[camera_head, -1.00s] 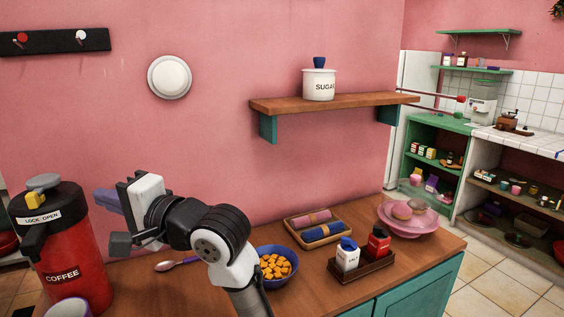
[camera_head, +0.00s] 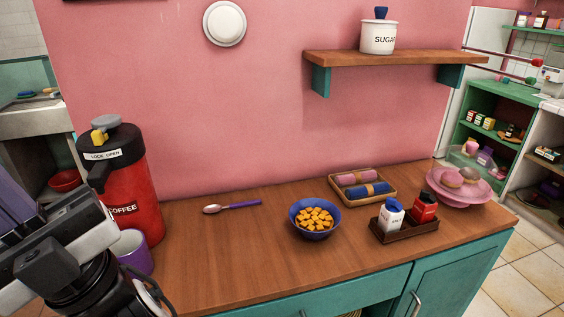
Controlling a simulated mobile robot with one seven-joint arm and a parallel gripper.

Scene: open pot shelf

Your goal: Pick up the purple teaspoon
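The purple teaspoon (camera_head: 243,205) lies flat on the wooden counter, left of the blue bowl. Its silver bowl end points left and its purple handle points right. My gripper (camera_head: 14,235) is at the lower left edge of the view, partly cut off. Its fingers look spread apart, with nothing seen between them. It is well to the left of the teaspoon and not touching it.
A red coffee flask (camera_head: 134,190) and a purple mug (camera_head: 133,252) stand between my gripper and the teaspoon. A blue bowl of orange cubes (camera_head: 315,232) stands right of the teaspoon. The wooden counter (camera_head: 240,260) is clear in front of the teaspoon. A wooden shelf (camera_head: 395,57) juts from the wall above.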

